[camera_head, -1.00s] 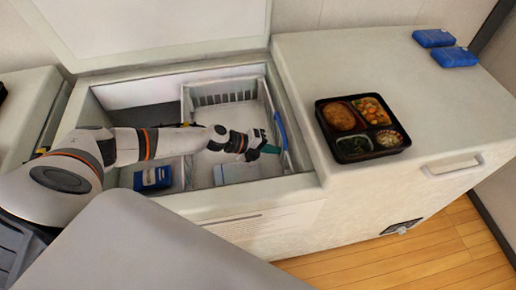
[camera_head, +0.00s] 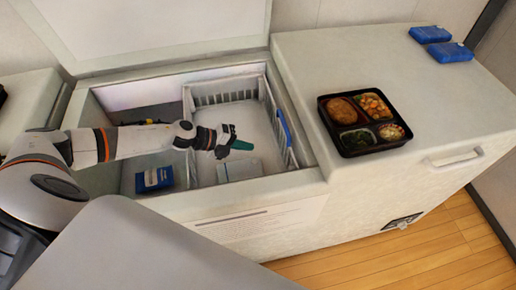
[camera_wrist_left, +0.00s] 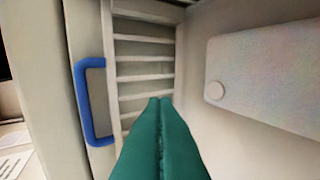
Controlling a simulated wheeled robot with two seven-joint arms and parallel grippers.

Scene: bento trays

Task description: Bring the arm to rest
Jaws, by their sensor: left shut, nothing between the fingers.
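My left arm (camera_head: 125,144) reaches from the left over the open chest freezer (camera_head: 250,195). Its left gripper (camera_head: 248,146) has green fingers and is over the white wire basket (camera_head: 265,88) inside the freezer. In the left wrist view the gripper (camera_wrist_left: 160,100) has its two green fingers shut together with nothing between them. The basket's slatted wall (camera_wrist_left: 143,70) and blue handle (camera_wrist_left: 92,100) are beyond the fingertips. My right gripper is not in view.
A pale flat box (camera_head: 239,170) lies in the basket. A blue pack (camera_head: 154,179) stands in the left compartment. A filled black bento tray (camera_head: 362,149) rests on the closed lid at right, with two blue packs (camera_head: 430,34) behind it.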

